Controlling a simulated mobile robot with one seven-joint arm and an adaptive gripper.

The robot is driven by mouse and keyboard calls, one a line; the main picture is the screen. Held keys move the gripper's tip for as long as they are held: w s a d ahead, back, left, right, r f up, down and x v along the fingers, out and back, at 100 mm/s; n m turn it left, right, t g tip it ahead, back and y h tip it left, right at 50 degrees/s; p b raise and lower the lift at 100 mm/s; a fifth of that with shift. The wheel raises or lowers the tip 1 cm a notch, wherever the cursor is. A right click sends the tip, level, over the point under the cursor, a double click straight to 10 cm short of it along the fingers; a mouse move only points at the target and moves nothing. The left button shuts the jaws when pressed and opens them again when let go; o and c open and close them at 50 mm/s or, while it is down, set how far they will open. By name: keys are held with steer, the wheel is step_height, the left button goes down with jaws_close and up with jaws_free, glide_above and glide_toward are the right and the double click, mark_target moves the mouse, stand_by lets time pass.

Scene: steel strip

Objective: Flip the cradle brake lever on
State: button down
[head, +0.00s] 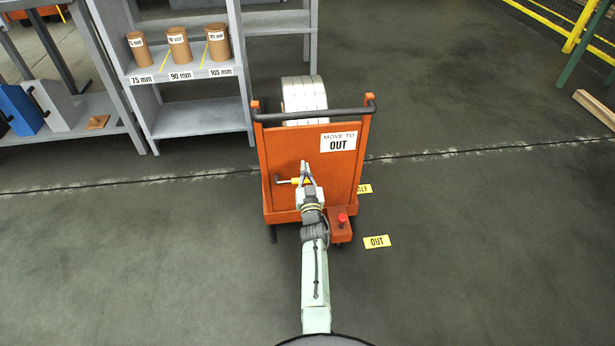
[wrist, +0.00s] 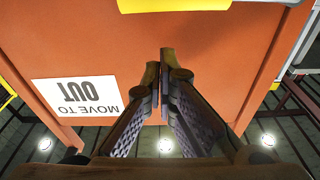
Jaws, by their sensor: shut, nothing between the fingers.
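The orange cradle (head: 280,150) stands on the floor with a roll of steel strip (head: 303,97) behind its front panel. A lever with a yellow grip (head: 297,181) and a dark bent rod sticks out of the panel at the left of my gripper. My gripper (head: 306,172) is shut and empty in front of the panel, close to the lever; I cannot tell whether they touch. In the wrist view my gripper (wrist: 165,68) points at the orange panel (wrist: 215,60), and a yellow bar (wrist: 175,5), likely the grip, crosses the top edge.
A dark push bar (head: 310,115) runs along the cradle's top, above a "MOVE TO OUT" sign (head: 338,141). A red button (head: 342,217) sits on an orange box at lower right. An "OUT" floor label (head: 377,241) lies beyond.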

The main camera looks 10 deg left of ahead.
steer(key=r+p+v, duration=0.1)
steer(key=p+v, duration=0.3)
steer(key=v, duration=0.5)
steer(key=shift+s+f+p, duration=0.25)
steer(key=shift+s+p, duration=0.1)
steer(key=shift+s, duration=0.1)
steer(key=shift+d, duration=0.1)
